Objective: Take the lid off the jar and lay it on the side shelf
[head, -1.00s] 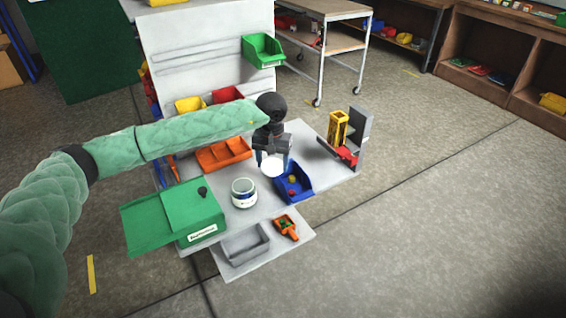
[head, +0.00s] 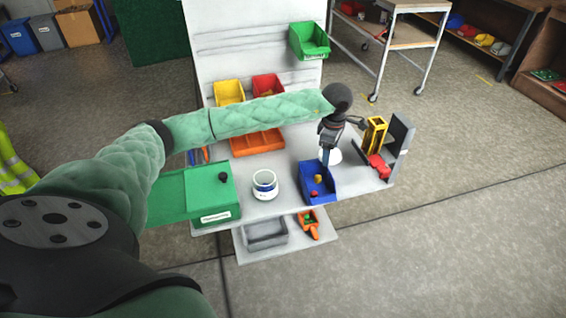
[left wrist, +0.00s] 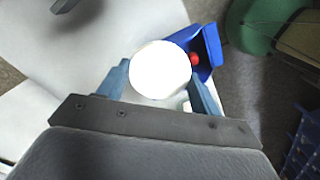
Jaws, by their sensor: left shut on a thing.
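The jar (head: 264,184) is white with a blue band and stands open on the grey bench top. My left gripper (head: 326,154) is shut on the round white lid (head: 335,157), behind the blue bin and to the right of the jar. In the left wrist view the lid (left wrist: 160,70) sits between the two blue fingers and looks very bright. How high it is above the bench I cannot tell. My right gripper is not in view.
The blue bin (head: 311,192) holds small red and yellow pieces. A yellow and grey stand (head: 401,137) with a red part is at the bench's right end. A green box (head: 226,212) is at the left. A low shelf (head: 285,252) bears a grey tray and an orange scoop.

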